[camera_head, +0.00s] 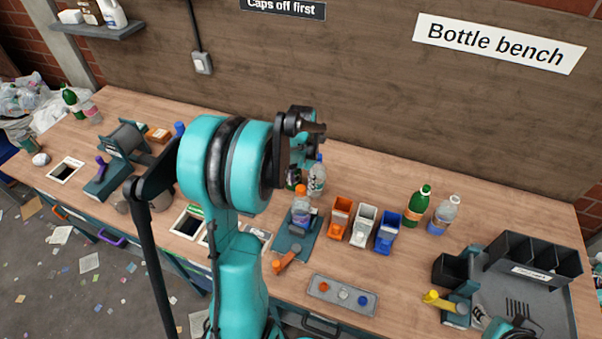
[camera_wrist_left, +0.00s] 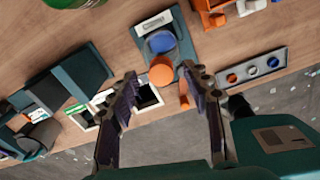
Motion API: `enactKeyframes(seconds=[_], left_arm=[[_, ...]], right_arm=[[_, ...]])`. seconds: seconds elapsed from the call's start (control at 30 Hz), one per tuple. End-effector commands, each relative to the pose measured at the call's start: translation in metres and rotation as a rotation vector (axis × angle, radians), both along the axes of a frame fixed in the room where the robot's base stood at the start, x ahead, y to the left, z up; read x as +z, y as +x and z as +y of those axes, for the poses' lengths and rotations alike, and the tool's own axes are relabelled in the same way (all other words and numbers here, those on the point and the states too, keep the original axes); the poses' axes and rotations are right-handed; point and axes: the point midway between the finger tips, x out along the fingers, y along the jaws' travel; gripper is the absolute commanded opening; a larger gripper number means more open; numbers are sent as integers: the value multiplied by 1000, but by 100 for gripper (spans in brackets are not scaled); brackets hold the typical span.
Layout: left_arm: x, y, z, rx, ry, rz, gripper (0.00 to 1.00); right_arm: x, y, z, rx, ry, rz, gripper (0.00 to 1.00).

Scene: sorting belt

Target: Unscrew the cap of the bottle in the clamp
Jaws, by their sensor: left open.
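The bottle (camera_head: 300,218) stands upright in the clamp (camera_head: 294,246), a dark teal base with an orange lever, on the bench. Its orange cap (camera_head: 301,190) is on top. In the left wrist view the cap (camera_wrist_left: 161,71) shows as an orange disc, with the clamp (camera_wrist_left: 181,59) around and behind it. My left gripper (camera_wrist_left: 164,83) is open and empty, its two fingers spread to either side of the view, the cap appearing between and just beyond the tips. In the head view my left arm hides much of the gripper (camera_head: 314,135). My right gripper is not seen.
Orange (camera_head: 339,220), white (camera_head: 362,224) and blue (camera_head: 387,234) bins stand right of the clamp. A grey tray (camera_head: 325,292) with caps lies in front. Bottles stand behind the clamp and near a green bottle (camera_head: 416,207). A dark organizer (camera_head: 525,258) is at right.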

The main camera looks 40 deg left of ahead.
Motion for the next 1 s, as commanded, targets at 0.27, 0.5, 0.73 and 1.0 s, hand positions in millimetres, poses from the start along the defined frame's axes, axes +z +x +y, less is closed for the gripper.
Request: enactKeyframes(seconds=[0.27, 0.5, 0.73, 1.0], left_arm=[[57, -1, -1, 0, 0, 0, 49], [99, 0, 0, 0, 0, 0, 49], [108, 0, -1, -91, 0, 0, 51], [87, -5, -4, -779, -1, 0, 51]], right_arm=[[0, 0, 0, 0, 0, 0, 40], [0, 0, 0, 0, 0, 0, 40], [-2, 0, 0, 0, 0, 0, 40], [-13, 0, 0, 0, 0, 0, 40]])
